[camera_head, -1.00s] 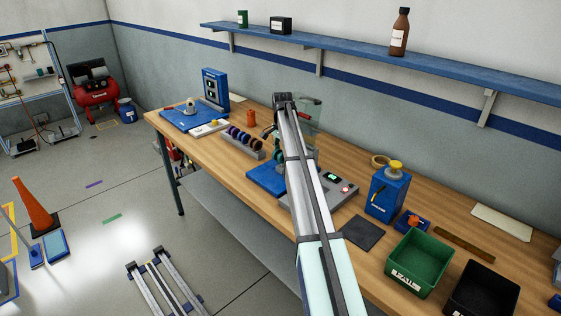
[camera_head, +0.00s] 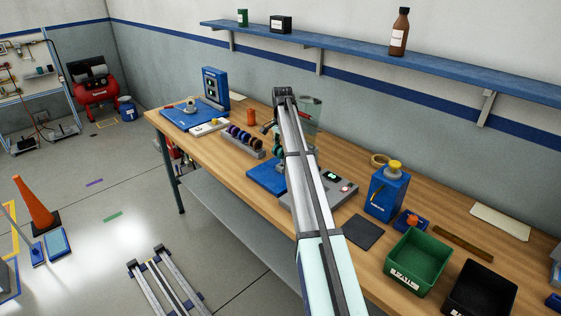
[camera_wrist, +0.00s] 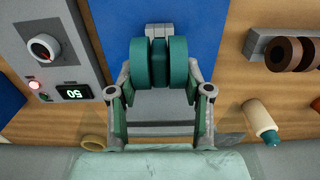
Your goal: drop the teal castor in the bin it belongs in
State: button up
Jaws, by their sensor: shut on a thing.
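The teal castor (camera_wrist: 150,65), a twin-wheel one, is held in my gripper (camera_wrist: 160,82), whose two fingers close on it from either side in the wrist view. The castor is over the blue plate (camera_wrist: 203,25) of the test device. A grey block shows just past it; I cannot tell if they touch. In the head view my arm largely hides the gripper, with a little teal at its left edge. A green bin (camera_head: 417,262) and a black bin (camera_head: 482,289) stand at the bench's near right.
The device's grey control box (camera_wrist: 50,50) has a dial and lit display. A rack (camera_head: 245,142) of several castors stands left of the device. A blue box with a yellow top (camera_head: 387,190) and a dark mat (camera_head: 363,232) lie between device and bins.

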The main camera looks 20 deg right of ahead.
jog(key=shift+r+p, duration=1)
jog(key=shift+r, duration=1)
jog(key=shift+a, duration=0.1)
jog(key=shift+w+a, duration=0.15)
jog(key=shift+a, duration=0.15)
jog(key=s+a+f+n, duration=0.2)
jog(key=s+a, duration=0.3)
jog(key=a, duration=0.3)
jog(key=s+a+f+n, duration=0.1)
jog(key=s+a+f, duration=0.2)
jog(key=s+a, duration=0.35)
jog(key=s+a+f+n, duration=0.2)
jog(key=s+a+n, duration=0.3)
jog(key=s, duration=0.4)
jog(key=s+a+f+n, duration=0.2)
jog(key=s+a+n, duration=0.3)
jog(key=s, duration=0.4)
jog(key=shift+s+a+f+n, duration=0.2)
jog(key=shift+s+a+n, duration=0.1)
jog(key=shift+a+n, duration=0.15)
